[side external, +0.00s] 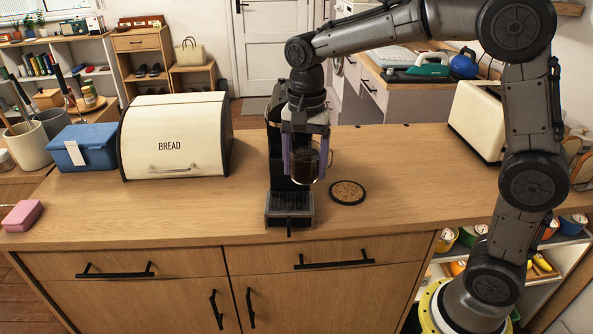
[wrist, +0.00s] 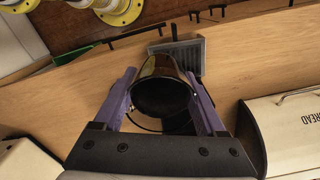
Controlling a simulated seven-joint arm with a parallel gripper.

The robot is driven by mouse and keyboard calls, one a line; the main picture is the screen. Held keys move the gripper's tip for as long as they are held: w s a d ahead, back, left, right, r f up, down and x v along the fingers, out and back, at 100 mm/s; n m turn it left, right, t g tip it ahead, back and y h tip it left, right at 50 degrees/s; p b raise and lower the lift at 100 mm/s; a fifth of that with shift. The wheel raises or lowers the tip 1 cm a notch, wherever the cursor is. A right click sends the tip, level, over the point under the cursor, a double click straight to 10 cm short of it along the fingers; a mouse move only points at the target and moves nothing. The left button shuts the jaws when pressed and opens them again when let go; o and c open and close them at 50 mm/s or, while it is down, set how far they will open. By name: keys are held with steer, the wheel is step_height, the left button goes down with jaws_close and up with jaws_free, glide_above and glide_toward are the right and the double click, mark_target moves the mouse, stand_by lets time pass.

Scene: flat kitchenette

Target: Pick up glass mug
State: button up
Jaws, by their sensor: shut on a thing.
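The glass mug (side external: 307,162) holds a dark brown drink and is between the purple fingers of my gripper (side external: 304,168). My gripper is shut on it, with a finger on either side. The mug is upright above the counter, in front of the black coffee machine (side external: 290,208) and over or near its drip tray. In the wrist view the mug (wrist: 163,92) is seen from above, dark inside, between the two purple fingers of my gripper (wrist: 165,100). The machine's grey drip tray (wrist: 178,55) shows just beyond it. My gripper hides part of the machine.
A round cork coaster (side external: 347,192) lies right of the machine. A cream bread box (side external: 175,138) and blue box (side external: 83,147) stand left, a cream toaster (side external: 478,118) right. A pink object (side external: 22,215) lies at the counter's left edge. The counter (side external: 400,190) right of the coaster is clear.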

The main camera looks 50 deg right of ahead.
steer(key=s+r, duration=0.4)
steer(key=s, duration=0.5)
steer(key=shift+s+d+r, duration=0.15)
steer(key=shift+d+r, duration=0.1)
steer(key=shift+d, duration=0.1)
steer(key=shift+s, duration=0.1)
stand_by(0.3)
